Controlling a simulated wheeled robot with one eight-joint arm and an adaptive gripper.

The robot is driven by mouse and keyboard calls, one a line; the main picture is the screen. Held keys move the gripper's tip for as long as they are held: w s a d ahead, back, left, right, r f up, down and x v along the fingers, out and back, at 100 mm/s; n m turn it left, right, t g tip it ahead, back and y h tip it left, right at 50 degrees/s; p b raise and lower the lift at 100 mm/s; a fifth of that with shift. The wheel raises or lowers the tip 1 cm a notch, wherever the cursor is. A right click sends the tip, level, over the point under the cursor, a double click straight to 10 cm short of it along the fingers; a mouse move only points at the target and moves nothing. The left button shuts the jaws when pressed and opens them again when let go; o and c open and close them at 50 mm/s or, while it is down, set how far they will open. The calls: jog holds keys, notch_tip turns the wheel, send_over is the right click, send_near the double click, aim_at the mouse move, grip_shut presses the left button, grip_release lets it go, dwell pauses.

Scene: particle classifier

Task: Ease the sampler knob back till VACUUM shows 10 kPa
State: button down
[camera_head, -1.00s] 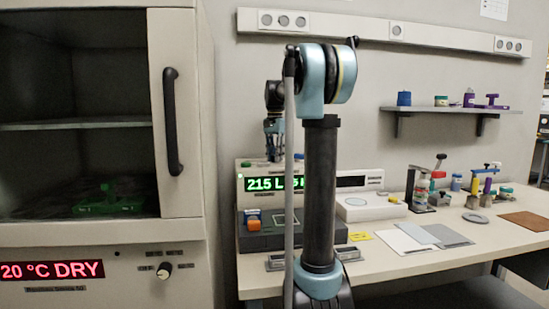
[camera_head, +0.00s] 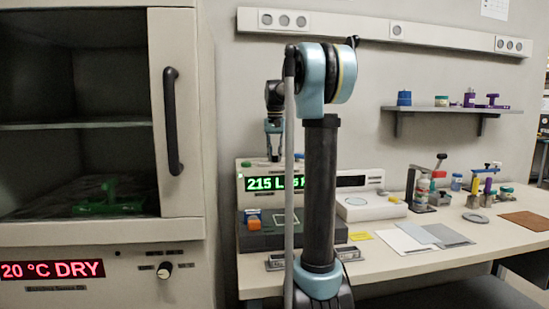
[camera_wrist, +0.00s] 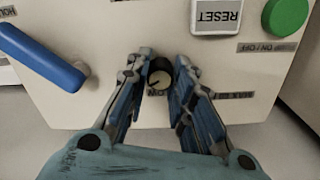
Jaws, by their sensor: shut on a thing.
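The sampler knob (camera_wrist: 160,78) is small, round and dark-rimmed with a pale face and a pointer line, on the panel in the wrist view. My gripper (camera_wrist: 162,62) has one finger on each side of it and is shut on it. In the head view my gripper (camera_head: 273,150) points down over the top of the sampler box (camera_head: 244,205). The box's green display (camera_head: 260,184) reads "215 L" and more, partly hidden behind my arm. I cannot read a VACUUM value. The knob is too small to tell in the head view.
In the wrist view a blue lever (camera_wrist: 45,60) lies left of the knob; a RESET button (camera_wrist: 216,16) and a green button (camera_wrist: 285,17) lie to the right. A cabinet (camera_head: 180,230) stands left of the bench. A dark-topped unit (camera_head: 285,238) stands before the box.

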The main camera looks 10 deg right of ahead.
jog(key=shift+w+n, duration=0.1)
jog(key=shift+n, duration=2.1)
jog(key=c, duration=1.4)
grip_release()
jog(key=shift+o, duration=0.2)
jog(key=shift+r, duration=0.1)
notch_tip(320, 180, up, 12)
